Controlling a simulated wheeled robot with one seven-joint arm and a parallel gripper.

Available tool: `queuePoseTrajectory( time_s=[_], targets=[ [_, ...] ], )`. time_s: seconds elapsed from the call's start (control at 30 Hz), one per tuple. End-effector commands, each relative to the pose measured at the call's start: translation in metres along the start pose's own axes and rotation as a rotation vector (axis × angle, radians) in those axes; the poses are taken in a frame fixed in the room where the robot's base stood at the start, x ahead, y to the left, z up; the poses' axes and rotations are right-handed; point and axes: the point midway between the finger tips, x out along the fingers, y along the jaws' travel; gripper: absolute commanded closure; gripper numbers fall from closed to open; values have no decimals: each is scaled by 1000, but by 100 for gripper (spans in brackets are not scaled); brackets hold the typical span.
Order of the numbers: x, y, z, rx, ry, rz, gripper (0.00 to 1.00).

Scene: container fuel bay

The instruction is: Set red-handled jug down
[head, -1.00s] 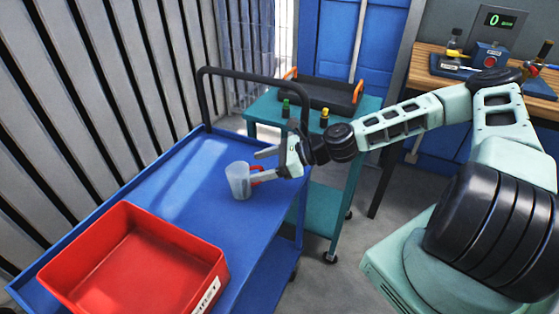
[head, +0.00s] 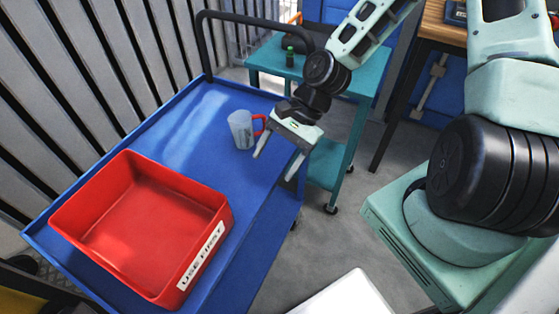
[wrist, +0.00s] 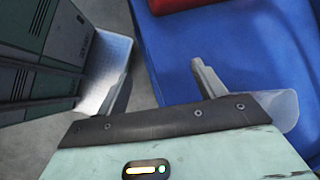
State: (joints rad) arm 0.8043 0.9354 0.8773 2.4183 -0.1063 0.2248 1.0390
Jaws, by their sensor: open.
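The jug (head: 240,130) is a translucent cup with a red handle (head: 260,125) on its right side. It stands upright on the blue cart top (head: 200,140) in the head view. My gripper (head: 275,170) is open and empty, in front of and to the right of the jug, with its fingers apart from it and pointing down over the cart's right edge. In the wrist view the open fingers (wrist: 160,85) show nothing between them. A translucent edge, likely part of the jug (wrist: 286,110), shows at the right of the wrist view behind my gripper.
A red tray (head: 222,215) labelled "USE FIRST" takes the near part of the cart. A black rail (head: 255,18) rises at the far end. A teal trolley (head: 262,55) with a green-capped bottle (head: 290,57) stands behind. Blue surface is free around the jug.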

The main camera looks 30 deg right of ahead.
Motion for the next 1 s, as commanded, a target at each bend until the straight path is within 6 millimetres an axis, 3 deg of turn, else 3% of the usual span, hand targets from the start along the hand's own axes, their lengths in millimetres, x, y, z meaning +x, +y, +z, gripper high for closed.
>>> queuePoseTrajectory(
  time_s=[0.17,0.5,0.8,1.0],
  targets=[
    [-1,16,28,-329,102,215,31],
    [-28,28,94,-932,224,506,31],
    [-56,39,168,-1429,263,633,31],
    [-67,48,196,-1614,256,654,31]
  ],
)
